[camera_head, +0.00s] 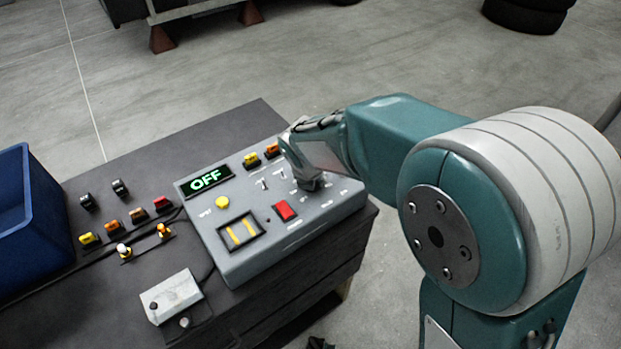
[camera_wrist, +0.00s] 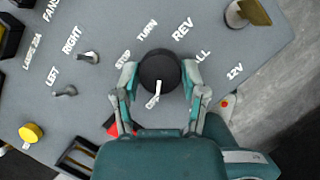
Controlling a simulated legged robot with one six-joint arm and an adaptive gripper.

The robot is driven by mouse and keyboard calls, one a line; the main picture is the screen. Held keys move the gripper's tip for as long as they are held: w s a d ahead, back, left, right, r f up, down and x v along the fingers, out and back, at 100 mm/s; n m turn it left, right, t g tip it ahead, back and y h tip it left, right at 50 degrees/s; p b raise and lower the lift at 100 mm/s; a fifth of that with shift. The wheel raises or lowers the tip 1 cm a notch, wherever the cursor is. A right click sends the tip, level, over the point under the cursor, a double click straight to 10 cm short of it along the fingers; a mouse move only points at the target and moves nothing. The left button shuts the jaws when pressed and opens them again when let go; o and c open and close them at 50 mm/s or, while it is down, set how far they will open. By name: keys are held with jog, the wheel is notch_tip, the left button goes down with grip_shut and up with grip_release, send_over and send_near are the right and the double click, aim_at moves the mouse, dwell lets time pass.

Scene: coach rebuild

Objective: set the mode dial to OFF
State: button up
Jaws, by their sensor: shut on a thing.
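The mode dial (camera_wrist: 155,66) is a round black knob with a white pointer on a grey control panel (camera_head: 240,262). In the wrist view the pointer aims down at a partly covered label. STOP, TURN, REV and ALL are printed around the dial. My gripper (camera_wrist: 160,74) has one finger on each side of the knob and is shut on it. In the head view my arm reaches over the panel's right part and largely hides the dial. The panel's display (camera_head: 206,179) reads OFF in green letters.
A red rocker switch (camera_head: 285,211), a yellow button (camera_head: 222,202) and small toggles (camera_wrist: 88,57) are near the dial. A key-like switch (camera_wrist: 247,13) is at the wrist view's upper right. A blue bin (camera_head: 40,230) and a grey box (camera_head: 171,296) stand left on the bench.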

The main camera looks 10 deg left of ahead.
jog(key=shift+w, duration=0.1)
dwell(0.3)
jog(key=o, duration=1.1)
jog(key=shift+a, duration=0.15)
jog(key=shift+o, duration=0.2)
jog(key=v, duration=1.1)
jog(key=shift+r, duration=0.4)
